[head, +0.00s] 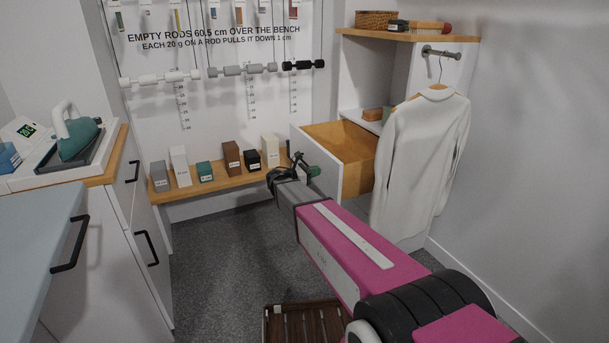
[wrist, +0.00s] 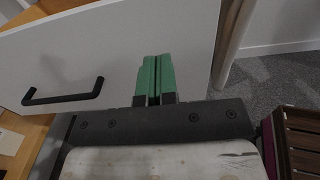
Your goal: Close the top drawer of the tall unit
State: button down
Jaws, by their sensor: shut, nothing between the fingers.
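The top drawer (head: 337,136) of the tall unit (head: 398,66) stands pulled out in the head view, its wooden inside showing. Its white front panel faces left and fills much of the wrist view (wrist: 200,40). A black bar handle (wrist: 62,92) sits on the panel, left of my fingers. My gripper (head: 314,171) is shut and empty, at the drawer front in the head view. Its green fingers (wrist: 155,75) point at the panel, to the right of the handle in the wrist view. I cannot tell whether they touch it.
A white shirt (head: 422,160) hangs from a rail just right of the drawer. A low wooden bench (head: 215,188) with several small blocks stands behind my gripper. A slatted wooden item (head: 305,323) is on the floor. Grey carpet (head: 225,255) is clear left of my arm.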

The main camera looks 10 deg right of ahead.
aim_at(331, 167)
jog(key=shift+x, duration=2.45)
jog(key=x, duration=2.9)
jog(key=shift+d+f, duration=0.1)
jog(key=shift+d, duration=0.05)
